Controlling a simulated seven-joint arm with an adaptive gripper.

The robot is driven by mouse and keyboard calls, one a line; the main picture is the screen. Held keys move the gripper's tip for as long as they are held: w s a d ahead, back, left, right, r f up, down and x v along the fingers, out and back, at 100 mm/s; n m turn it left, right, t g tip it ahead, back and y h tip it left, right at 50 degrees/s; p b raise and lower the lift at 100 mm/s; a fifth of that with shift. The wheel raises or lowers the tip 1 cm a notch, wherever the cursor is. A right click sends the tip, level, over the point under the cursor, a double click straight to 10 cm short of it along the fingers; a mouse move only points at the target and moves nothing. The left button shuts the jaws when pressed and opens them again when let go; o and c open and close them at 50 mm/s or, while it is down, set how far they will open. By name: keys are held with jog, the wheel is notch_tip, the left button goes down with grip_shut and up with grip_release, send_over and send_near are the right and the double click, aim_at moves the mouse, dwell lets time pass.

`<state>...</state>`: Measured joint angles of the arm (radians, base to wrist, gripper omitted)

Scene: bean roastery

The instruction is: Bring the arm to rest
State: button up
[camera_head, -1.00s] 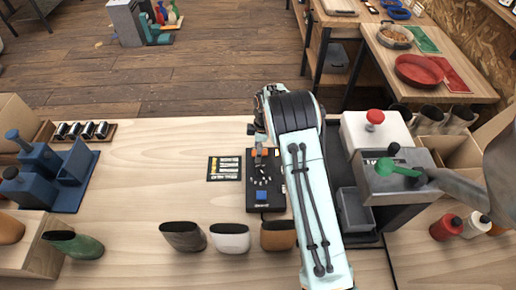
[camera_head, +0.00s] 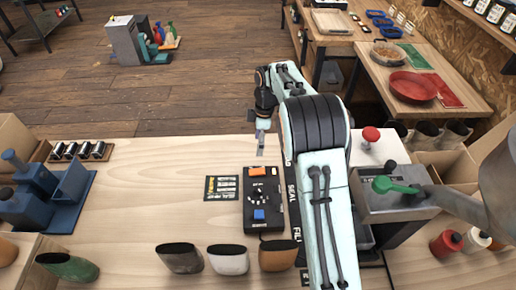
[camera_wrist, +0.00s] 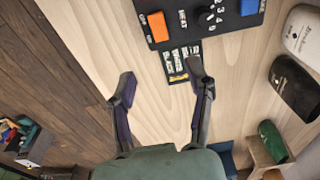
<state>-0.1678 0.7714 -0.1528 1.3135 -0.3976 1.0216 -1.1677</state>
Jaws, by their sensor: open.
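My gripper (camera_head: 261,150) hangs above the back edge of the wooden counter (camera_head: 150,190), just behind the control box. In the wrist view my gripper (camera_wrist: 161,82) has its two dark fingers spread wide with nothing between them. My arm (camera_head: 322,150) reaches forward over the counter, bent at a dark joint. The black control box (camera_head: 278,214) has an orange switch, a dial and a blue button; it also shows in the wrist view (camera_wrist: 170,8). The gripper is apart from it.
A small label card (camera_head: 221,188) lies left of the control box. Three pouches, brown (camera_head: 180,258), white (camera_head: 228,260) and tan (camera_head: 279,256), stand in front. A grey machine with a green lever (camera_head: 395,187) stands close right of my arm. The counter's left middle is clear.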

dwell(0.4)
notch_tip(320, 180, up, 12)
jog(key=d+t, duration=0.2)
jog(key=s+d+r+m+t, duration=0.1)
jog(key=s+d+r+m, duration=0.1)
jog(key=s+r, duration=0.5)
jog(key=s+d+f+m, duration=0.1)
jog(key=s+m, duration=0.4)
jog(key=s, duration=1.1)
jog(key=s+d+f+m+g, duration=0.1)
jog(key=s+f+m+g, duration=0.2)
jog(key=s+f+m, duration=0.5)
jog(key=s+m, duration=0.1)
jog(key=s, duration=0.2)
jog(key=shift+f+m, duration=0.3)
